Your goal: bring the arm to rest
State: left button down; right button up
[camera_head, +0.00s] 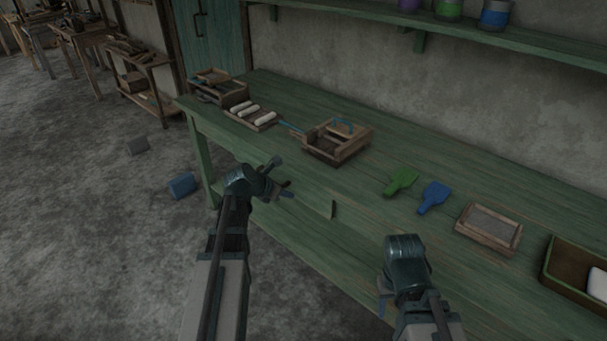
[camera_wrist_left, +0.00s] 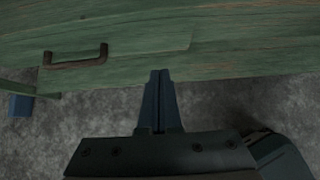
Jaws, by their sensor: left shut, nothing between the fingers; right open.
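My left arm reaches in from the lower left of the head view. Its gripper (camera_head: 287,189) is in front of the green bench's (camera_head: 235,145) front edge. In the left wrist view the left gripper (camera_wrist_left: 160,76) has its two dark fingers pressed together with nothing between them. The bench's green wood (camera_wrist_left: 220,40) lies just beyond the fingertips, with no contact that I can make out. My right gripper (camera_head: 383,300) is at the bottom right of the head view, near the bench front. Its fingers are mostly hidden behind its wrist; it is open.
On the bench are a wooden box (camera_head: 337,142), a tray of white rolls (camera_head: 251,115), a green scoop (camera_head: 400,182), a blue scoop (camera_head: 434,196) and a framed screen (camera_head: 488,228). A dark handle (camera_wrist_left: 75,56) is on the bench front.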

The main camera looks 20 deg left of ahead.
pick_arm(q)
jog(key=s+d+f+m+g, duration=0.2)
jog(key=s+d+m, duration=0.3)
jog(key=d+m, duration=0.3)
jog(key=s+d+f+m+g, duration=0.3)
jog(key=s+d+m, duration=0.1)
jog(key=d+m, duration=0.4)
jog(key=s+d+f+m+g+y, duration=0.15)
jog(key=s+d+m, duration=0.25)
jog(key=s+m, duration=0.4)
jog(key=s+d+m+g+y, duration=0.2)
jog(key=s+d+m+y, duration=0.15)
jog(key=s+m, duration=0.45)
notch_tip(320, 180, up, 16)
jog(key=w+d+m+p, duration=0.1)
jog(key=m+p, duration=0.2)
jog(key=p, duration=1.2)
jog(key=shift+w+f, duration=0.15)
jog(key=shift+w, duration=0.05)
